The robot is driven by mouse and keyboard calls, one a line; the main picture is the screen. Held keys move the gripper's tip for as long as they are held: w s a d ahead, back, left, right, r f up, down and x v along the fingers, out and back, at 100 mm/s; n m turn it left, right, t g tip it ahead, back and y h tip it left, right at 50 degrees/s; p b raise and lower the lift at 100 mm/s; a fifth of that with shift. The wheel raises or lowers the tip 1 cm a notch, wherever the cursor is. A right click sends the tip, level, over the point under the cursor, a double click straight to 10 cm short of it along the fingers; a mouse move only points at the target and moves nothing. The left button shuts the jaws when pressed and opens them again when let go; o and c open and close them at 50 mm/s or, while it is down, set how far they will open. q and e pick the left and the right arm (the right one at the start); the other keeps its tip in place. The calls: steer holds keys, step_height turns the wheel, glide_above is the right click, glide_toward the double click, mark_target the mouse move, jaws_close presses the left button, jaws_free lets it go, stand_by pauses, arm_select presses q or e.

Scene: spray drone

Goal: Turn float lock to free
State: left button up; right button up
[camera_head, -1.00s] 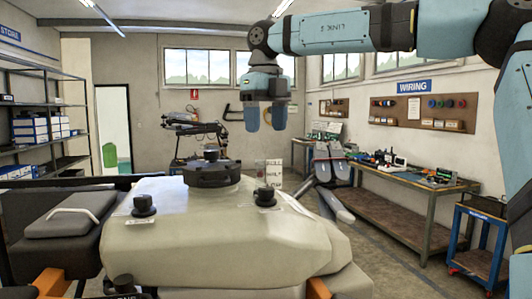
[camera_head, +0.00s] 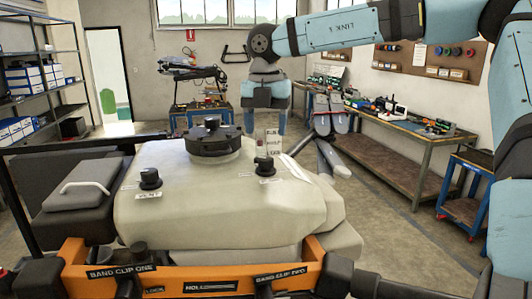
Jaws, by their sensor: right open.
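A large pale tank (camera_head: 215,205) stands in front of me with a black lid (camera_head: 208,138) on top. A black knob (camera_head: 149,178) at left has a label that seems to read VENT. Another black knob (camera_head: 265,166) at right has a small label beside it and an upright placard (camera_head: 272,142) behind it; its small text is hard to read. I cannot tell for sure which is the float lock or where it points. My right gripper (camera_head: 265,122) hangs fingers down above and behind the right knob, open, empty and apart from it. My left gripper is out of view.
An orange frame (camera_head: 190,276) with clip labels runs along the tank's front. A dark case (camera_head: 75,205) with a handle sits at left. Grey folded arms (camera_head: 328,150) stick out behind the tank's right side. A workbench (camera_head: 425,130) lines the right wall, with open floor before it.

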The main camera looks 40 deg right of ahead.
mark_target(266, 158)
step_height(266, 158, down, 6)
steer(key=shift+f+p, duration=0.1)
steer(key=shift+p, duration=0.65)
steer(key=shift+f, duration=0.8)
steer(key=shift+c, duration=0.4)
steer(key=c, duration=0.9)
steer(key=shift+o, duration=0.2)
steer(key=shift+f+n+b, duration=0.1)
steer(key=shift+n+b, duration=0.2)
steer(key=shift+b, duration=0.3)
steer(key=n+b, duration=0.2)
steer(key=b, duration=0.1)
steer(key=shift+f+n+b, duration=0.1)
steer(key=shift+n+b, duration=0.25)
steer(key=shift+n, duration=0.05)
steer(key=shift+n+b, duration=0.6)
steer(key=shift+n, duration=0.1)
steer(key=shift+r+n+b, duration=0.2)
steer(key=shift+n+b, duration=0.4)
steer(key=shift+n, duration=0.8)
steer(key=shift+r, duration=0.1)
steer(key=o, duration=0.9)
